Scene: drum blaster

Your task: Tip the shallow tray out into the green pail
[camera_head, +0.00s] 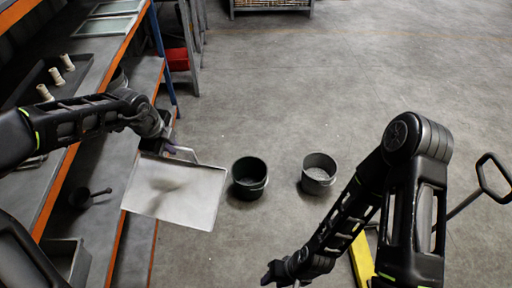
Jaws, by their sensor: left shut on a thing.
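The shallow tray (205,207) is pale and flat, and hangs at the right edge of the shelving. My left gripper (180,151) is shut on the tray at its far edge. A faint darker patch shows in the middle of the tray; I cannot tell if it is loose material or shading. The dark green pail (238,169) stands upright on the floor, just right of the tray, and its inside looks dark. The tray appears beside the pail, not over it. My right gripper (274,274) is low in the middle, away from both; its jaws are too small and dark to read.
A grey pail (308,182) with grey contents stands right of the green one. Shelving with orange edges (60,187) runs along the left, holding pale cylinders (67,62) and a dark ladle-like tool (80,197). A yellow bar (361,262) and a black handle (484,182) are at right.

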